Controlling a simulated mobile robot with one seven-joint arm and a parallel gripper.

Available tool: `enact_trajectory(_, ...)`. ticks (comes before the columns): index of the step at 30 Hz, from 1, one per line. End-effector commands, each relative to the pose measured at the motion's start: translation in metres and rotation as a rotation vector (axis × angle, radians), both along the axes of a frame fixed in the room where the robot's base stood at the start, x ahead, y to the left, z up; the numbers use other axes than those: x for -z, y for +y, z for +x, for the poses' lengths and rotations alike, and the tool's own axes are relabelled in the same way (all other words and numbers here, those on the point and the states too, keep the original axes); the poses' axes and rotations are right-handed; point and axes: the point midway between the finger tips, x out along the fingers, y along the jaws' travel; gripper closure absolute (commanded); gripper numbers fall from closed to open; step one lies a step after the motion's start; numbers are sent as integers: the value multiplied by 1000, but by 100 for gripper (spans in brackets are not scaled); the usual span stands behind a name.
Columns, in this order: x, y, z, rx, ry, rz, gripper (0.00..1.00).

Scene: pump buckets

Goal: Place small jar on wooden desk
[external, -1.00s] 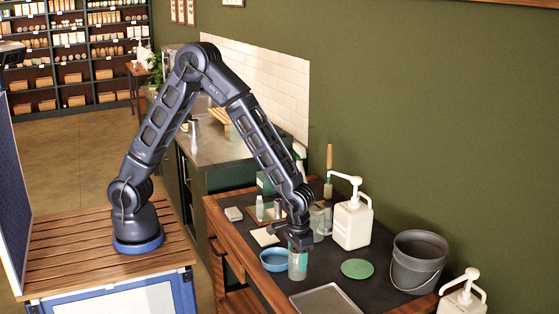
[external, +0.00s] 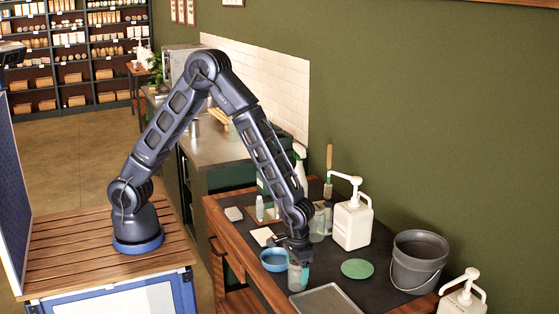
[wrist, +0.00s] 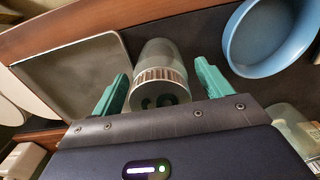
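The small jar (external: 295,278) is clear and greenish, and appears upright on the dark inset top of the wooden desk (external: 215,212). In the wrist view the jar (wrist: 158,75) shows a pale ribbed cap with dark round marks. My gripper (external: 299,268) is directly over the jar. Its teal fingers (wrist: 161,85) stand on either side of the cap. A gap shows on the right side; the left finger is very close to the jar, and I cannot tell whether it touches. The fingers look open. The jar's base is not clear in the wrist view.
A blue bowl (external: 275,260) is close on the left. A grey tray (external: 326,299) lies in front. A green disc (external: 357,268), white pump bottle (external: 352,222) and grey bucket (external: 417,262) stand to the right. More glass jars (external: 317,224) are behind.

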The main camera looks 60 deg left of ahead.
Motion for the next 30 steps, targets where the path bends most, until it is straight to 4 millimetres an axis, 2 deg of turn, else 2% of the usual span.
enact_trajectory(7, -1, 0, 0, 0, 0, 0, 22)
enact_trajectory(11, -9, 0, 1, -1, -3, -2, 22)
enact_trajectory(14, -23, 0, 1, 0, -3, -1, 22)
enact_trajectory(24, -88, 0, 1, -1, -3, -2, 22)
enact_trajectory(30, -113, 0, 0, -1, -1, -1, 22)
